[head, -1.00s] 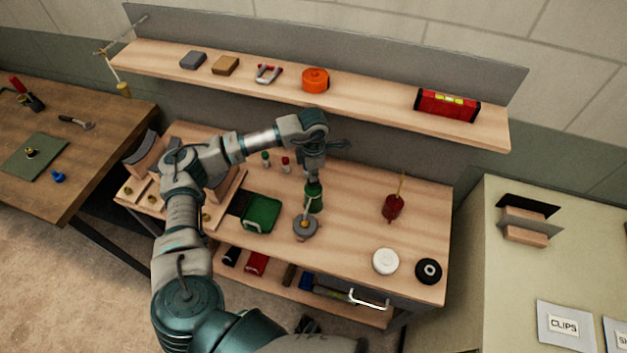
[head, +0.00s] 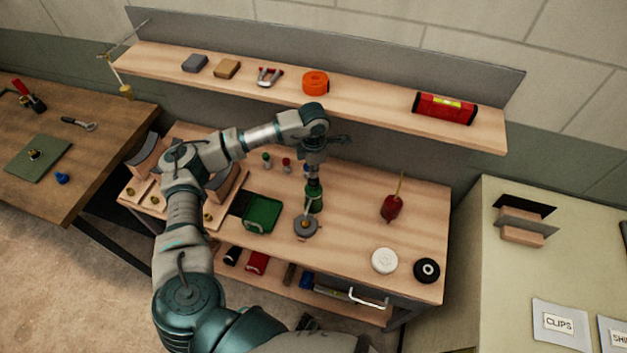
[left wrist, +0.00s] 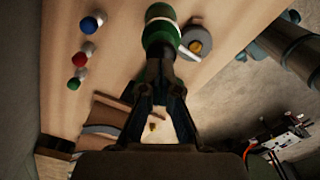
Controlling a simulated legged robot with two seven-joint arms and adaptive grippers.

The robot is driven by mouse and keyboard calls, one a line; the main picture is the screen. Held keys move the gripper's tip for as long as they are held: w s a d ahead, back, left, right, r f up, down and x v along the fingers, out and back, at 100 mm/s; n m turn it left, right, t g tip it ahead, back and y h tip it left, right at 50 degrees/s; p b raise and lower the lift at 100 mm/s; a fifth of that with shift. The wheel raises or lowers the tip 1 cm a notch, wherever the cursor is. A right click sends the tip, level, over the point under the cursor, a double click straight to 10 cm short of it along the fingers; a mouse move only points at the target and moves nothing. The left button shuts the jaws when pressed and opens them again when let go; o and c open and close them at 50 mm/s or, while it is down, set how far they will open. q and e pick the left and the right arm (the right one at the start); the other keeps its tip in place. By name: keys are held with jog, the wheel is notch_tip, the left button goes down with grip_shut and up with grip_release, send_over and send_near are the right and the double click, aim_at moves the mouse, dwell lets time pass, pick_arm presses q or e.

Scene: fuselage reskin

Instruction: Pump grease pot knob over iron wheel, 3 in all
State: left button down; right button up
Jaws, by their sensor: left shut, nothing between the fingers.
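The green grease pot (head: 314,201) stands upright on the middle workbench. It shows in the left wrist view as a green body with a white band (left wrist: 160,32). The grey iron wheel (head: 306,229), with a brass-coloured centre, lies just in front of the pot. It shows beside the pot in the left wrist view (left wrist: 203,38). My left gripper (head: 314,178) points down right above the pot's top. Its fingers (left wrist: 158,78) are shut and empty. I cannot tell whether the fingertips touch the knob. My right gripper is in neither view.
Small capped bottles (head: 286,165) stand behind. A dark red pot (head: 391,207), a white disc (head: 384,260) and a black disc (head: 427,270) are to the right. The shelf (head: 380,101) overhangs the back.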

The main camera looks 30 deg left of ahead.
pick_arm(q)
jog(key=shift+r, duration=0.1)
jog(key=shift+r+p, duration=1.6)
jog(key=shift+r, duration=0.9)
jog(key=shift+f, duration=0.1)
jog(key=shift+d, duration=0.1)
